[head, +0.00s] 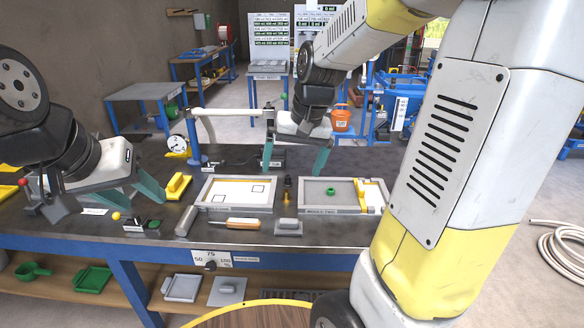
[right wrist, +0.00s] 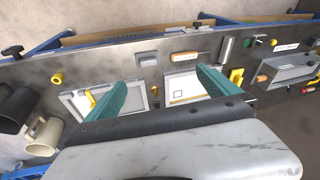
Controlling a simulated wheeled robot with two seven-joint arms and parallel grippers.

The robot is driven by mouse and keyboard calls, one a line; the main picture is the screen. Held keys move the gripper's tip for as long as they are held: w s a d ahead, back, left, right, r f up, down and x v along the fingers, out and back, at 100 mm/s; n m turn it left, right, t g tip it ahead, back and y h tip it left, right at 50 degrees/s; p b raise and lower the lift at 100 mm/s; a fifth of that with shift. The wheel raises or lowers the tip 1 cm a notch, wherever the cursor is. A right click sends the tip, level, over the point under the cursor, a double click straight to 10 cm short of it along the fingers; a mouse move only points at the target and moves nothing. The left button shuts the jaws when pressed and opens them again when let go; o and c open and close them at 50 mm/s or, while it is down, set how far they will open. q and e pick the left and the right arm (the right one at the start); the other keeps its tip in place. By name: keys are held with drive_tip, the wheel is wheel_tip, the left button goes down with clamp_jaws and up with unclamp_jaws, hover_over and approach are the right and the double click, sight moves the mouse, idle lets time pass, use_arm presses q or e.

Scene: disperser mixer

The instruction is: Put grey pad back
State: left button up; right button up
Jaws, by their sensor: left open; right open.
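A grey pad with a raised grip (head: 288,227) lies on the dark bench near its front edge, in front of the gap between two trays. It also shows in the right wrist view (right wrist: 148,58), beyond my open fingers. My right gripper (head: 294,160) is open and empty, above the bench behind the trays. Its two green fingers also show in the right wrist view (right wrist: 160,82). My left gripper (head: 108,204) is open and empty, low over the left part of the bench, left of a yellow pad (head: 178,186). Nothing is held.
The left tray (head: 205,207) has a pale inside; the right tray (head: 305,211) holds a grey surface, a green knob and yellow pieces. An orange-handled tool (head: 242,223) and a grey cylinder (head: 187,221) lie left of the pad. A dial gauge (head: 176,143) stands behind.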

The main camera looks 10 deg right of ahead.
drive_tip(key=s+r+n+t, duration=0.1)
drive_tip(key=s+r, duration=0.2)
drive_tip(key=s, duration=0.4)
drive_tip(key=s+a+r+n+t, duration=0.1)
drive_tip(key=s+r+t, duration=0.1)
drive_tip(key=s, duration=0.5)
drive_tip(key=shift+r, duration=0.6)
